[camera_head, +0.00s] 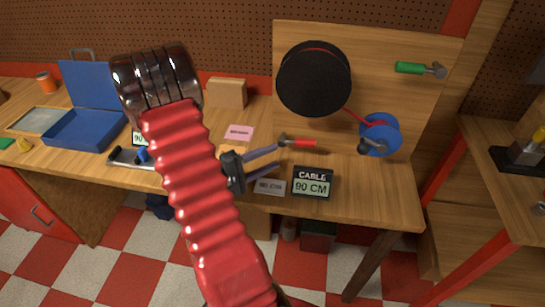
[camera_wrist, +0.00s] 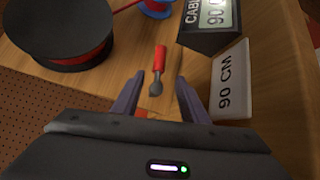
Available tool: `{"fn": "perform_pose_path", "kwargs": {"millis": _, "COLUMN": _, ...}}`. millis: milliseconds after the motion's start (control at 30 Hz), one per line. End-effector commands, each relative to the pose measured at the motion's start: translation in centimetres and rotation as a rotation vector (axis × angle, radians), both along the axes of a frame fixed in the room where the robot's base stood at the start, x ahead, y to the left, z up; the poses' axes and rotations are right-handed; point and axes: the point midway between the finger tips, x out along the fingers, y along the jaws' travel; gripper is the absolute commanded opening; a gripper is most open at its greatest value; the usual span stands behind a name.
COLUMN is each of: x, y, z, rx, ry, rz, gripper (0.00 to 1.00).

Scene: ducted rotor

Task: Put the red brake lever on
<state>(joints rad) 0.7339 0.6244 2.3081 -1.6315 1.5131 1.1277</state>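The red brake lever (camera_head: 304,143) has a red handle and a grey metal end. It sits at the bottom of the upright wooden board (camera_head: 440,105), left of the blue spool. My gripper (camera_head: 281,156) is open and empty, with its two purple-grey fingers pointing towards the lever. In the wrist view the lever (camera_wrist: 159,60) lies ahead of my gripper (camera_wrist: 160,77), its grey end showing between the fingertips, with no visible contact. A similar lever with a green handle (camera_head: 412,68) is at the board's upper right.
A black drum (camera_head: 313,80) and blue spool (camera_head: 380,135) are joined by red cable. Below are a CABLE 90 CM display (camera_head: 312,182) and a 90 CM card (camera_head: 270,187). A blue case (camera_head: 85,130) stands open at left. My red arm hides part of the bench.

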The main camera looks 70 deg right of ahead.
Motion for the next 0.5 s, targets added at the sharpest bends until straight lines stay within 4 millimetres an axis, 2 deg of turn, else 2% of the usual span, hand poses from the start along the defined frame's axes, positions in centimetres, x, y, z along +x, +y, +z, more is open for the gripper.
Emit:
{"fn": "perform_pose_path", "kwargs": {"millis": 200, "x": 0.0, "y": 0.0, "z": 0.0, "rx": 0.0, "ry": 0.0, "rz": -0.001, "gripper": 0.38}}
{"fn": "perform_pose_path", "kwargs": {"millis": 500, "x": 0.4, "y": 0.9, "z": 1.0, "rx": 0.018, "ry": -0.023, "rz": -0.019, "gripper": 0.17}}
